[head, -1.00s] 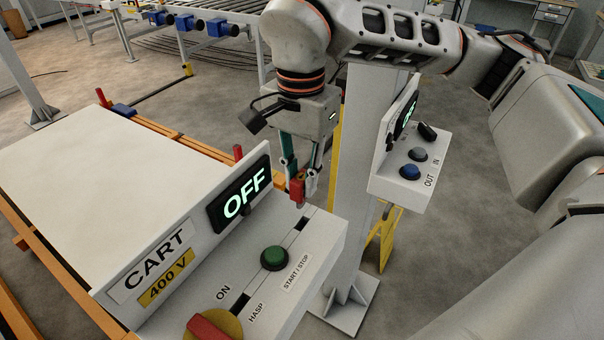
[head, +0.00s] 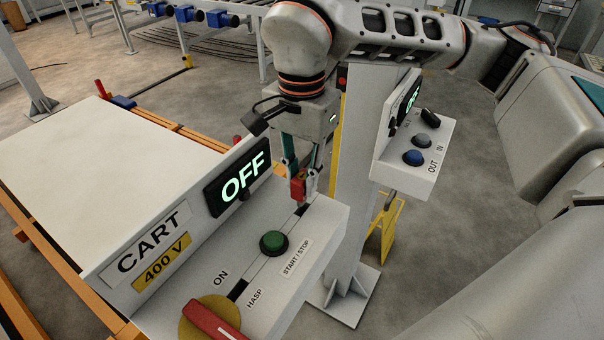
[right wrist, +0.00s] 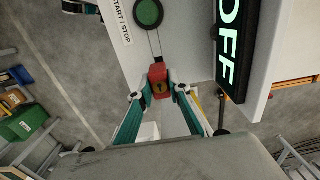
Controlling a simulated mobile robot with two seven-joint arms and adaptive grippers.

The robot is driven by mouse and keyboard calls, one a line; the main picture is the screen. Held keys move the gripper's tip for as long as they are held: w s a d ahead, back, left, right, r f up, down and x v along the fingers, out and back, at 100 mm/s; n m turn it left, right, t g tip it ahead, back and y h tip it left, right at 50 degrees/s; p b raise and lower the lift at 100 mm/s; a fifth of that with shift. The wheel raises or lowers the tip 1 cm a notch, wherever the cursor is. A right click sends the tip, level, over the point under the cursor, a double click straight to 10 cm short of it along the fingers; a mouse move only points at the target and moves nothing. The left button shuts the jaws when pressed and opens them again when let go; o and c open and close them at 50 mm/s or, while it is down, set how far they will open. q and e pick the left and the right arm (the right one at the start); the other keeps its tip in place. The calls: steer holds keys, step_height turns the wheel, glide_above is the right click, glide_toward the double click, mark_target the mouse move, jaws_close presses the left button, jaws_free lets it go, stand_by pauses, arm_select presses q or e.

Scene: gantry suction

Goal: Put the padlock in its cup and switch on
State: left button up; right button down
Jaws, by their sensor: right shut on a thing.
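The red padlock (head: 298,187) is between the fingertips of my right gripper (head: 301,184), at the far end of the cart panel (head: 318,232). In the right wrist view the gripper (right wrist: 160,90) is shut on the padlock (right wrist: 159,74), whose dark keyhole shows. Its shackle is hidden. I cannot tell whether it touches the panel, and I cannot make out a cup under it. The rotary switch (head: 214,322) has a red handle on a yellow disc, near the HASP and ON labels. The cart display (head: 241,183) reads OFF. My left gripper is not in view.
A green START / STOP button (head: 273,243) stands between the padlock and the switch. A post to the right carries a second control box (head: 413,157) with a blue button, close to my right gripper. The cart's white top (head: 75,185) is clear.

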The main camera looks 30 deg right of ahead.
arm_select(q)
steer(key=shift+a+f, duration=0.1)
arm_select(e)
steer(key=shift+f+b, duration=0.5)
steer(key=shift+f, duration=0.2)
steer(key=shift+f+b, duration=0.9)
steer(key=shift+f, duration=0.45)
steer(key=c, duration=1.8)
jaws_free()
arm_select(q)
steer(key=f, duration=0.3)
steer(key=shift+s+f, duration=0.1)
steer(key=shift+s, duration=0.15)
arm_select(e)
step_height(320, 180, up, 12)
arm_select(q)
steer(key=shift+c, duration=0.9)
